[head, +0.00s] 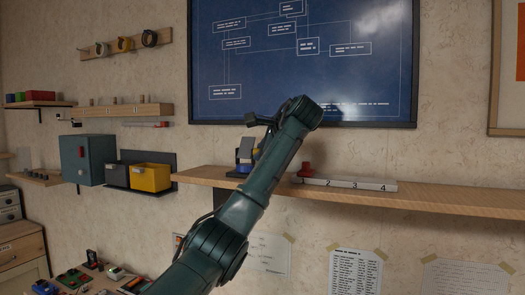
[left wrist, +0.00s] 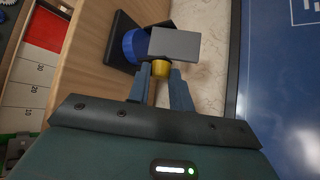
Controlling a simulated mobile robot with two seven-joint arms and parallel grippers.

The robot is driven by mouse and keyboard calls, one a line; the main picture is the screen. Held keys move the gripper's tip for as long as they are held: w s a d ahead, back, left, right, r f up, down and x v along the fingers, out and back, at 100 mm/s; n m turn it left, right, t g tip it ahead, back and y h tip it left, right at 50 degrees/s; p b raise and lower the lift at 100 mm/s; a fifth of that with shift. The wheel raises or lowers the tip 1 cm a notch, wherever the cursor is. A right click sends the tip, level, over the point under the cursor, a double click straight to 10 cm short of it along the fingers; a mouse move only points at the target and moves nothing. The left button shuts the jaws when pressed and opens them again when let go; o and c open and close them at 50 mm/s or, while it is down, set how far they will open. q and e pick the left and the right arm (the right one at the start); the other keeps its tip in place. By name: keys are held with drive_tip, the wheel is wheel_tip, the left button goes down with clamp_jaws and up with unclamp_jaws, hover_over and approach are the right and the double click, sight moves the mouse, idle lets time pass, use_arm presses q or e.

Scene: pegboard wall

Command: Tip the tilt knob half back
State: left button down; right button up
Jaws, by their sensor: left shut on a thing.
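The tilt device (head: 244,154) stands on the wooden shelf, with blue and grey parts showing beside my left arm in the head view. In the left wrist view it has a black base (left wrist: 122,28), a blue round part (left wrist: 131,46), a grey plate (left wrist: 176,43) and a yellow knob (left wrist: 160,69). My left gripper (left wrist: 160,78) has its two fingers on either side of the yellow knob, shut on it. The plate hides part of the knob. In the head view the fingertips are mostly hidden by my arm. My right gripper is not in view.
The wooden shelf (head: 455,198) carries a strip numbered 1 to 4 (head: 350,184) with a red piece (head: 306,170) near 1. A blue board (head: 350,60) hangs close above. Left are a yellow bin (head: 150,178) and a grey-blue box (head: 88,160).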

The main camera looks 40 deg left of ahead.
use_arm(q)
drive_tip(key=c, duration=1.3)
unclamp_jaws()
drive_tip(key=shift+o, duration=0.2)
drive_tip(key=b+v, duration=0.5)
drive_tip(key=v, duration=0.8)
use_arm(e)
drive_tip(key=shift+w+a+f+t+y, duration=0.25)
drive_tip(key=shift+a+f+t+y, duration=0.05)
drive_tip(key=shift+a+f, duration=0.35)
use_arm(q)
drive_tip(key=shift+s, duration=0.1)
